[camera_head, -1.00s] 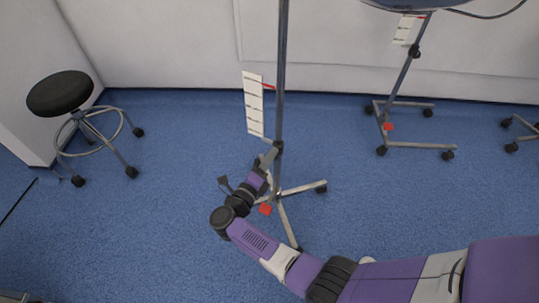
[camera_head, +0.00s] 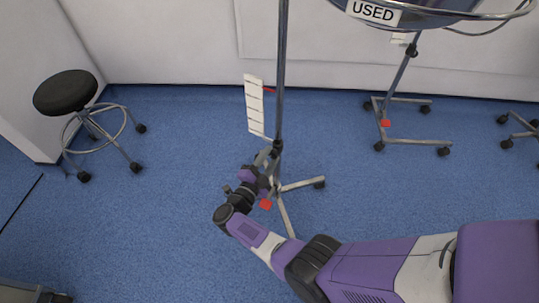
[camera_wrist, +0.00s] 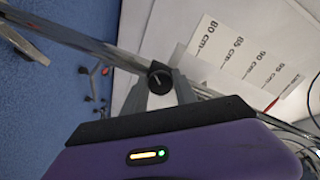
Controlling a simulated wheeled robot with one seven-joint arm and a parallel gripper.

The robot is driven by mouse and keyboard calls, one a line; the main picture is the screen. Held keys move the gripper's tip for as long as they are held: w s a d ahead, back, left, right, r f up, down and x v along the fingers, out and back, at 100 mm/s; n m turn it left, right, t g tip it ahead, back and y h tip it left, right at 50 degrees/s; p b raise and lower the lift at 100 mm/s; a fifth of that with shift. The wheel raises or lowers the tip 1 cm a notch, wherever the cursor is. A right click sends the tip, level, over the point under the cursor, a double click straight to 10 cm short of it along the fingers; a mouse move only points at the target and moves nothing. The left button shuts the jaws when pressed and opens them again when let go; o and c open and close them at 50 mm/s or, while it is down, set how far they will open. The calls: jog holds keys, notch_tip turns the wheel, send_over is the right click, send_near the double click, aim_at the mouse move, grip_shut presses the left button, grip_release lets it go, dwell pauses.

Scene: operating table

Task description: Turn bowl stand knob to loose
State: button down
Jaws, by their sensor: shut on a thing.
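The bowl stand is an upright metal pole (camera_head: 282,75) on a wheeled base, and it also shows in the wrist view (camera_wrist: 85,42). Its small black knob (camera_wrist: 160,76) has a white pointer line and sits at the pole's joint. My gripper (camera_wrist: 161,84) is shut on the knob, with one grey finger on each side of it. In the head view my gripper (camera_head: 266,157) reaches the pole from the lower left, and the knob is too small there to make out its setting.
A height scale card (camera_head: 254,104) hangs beside the pole. A blue bowl marked USED (camera_head: 425,14) shows at the top right, near another wheeled stand (camera_head: 402,78). A black stool (camera_head: 66,92) stands at the left. Blue floor around the base is clear.

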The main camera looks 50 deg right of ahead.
jog(key=n+p, duration=0.1)
jog(key=n, duration=0.3)
jog(key=shift+n, duration=0.3)
jog(key=shift+s+f+n+p, duration=0.15)
jog(key=shift+n+p, duration=0.2)
jog(key=shift+n, duration=1.35)
jog(key=c, duration=1)
grip_release()
jog(key=shift+a, duration=0.1)
jog(key=v, duration=0.7)
jog(key=shift+a+p, duration=0.3)
jog(key=shift+p, duration=0.1)
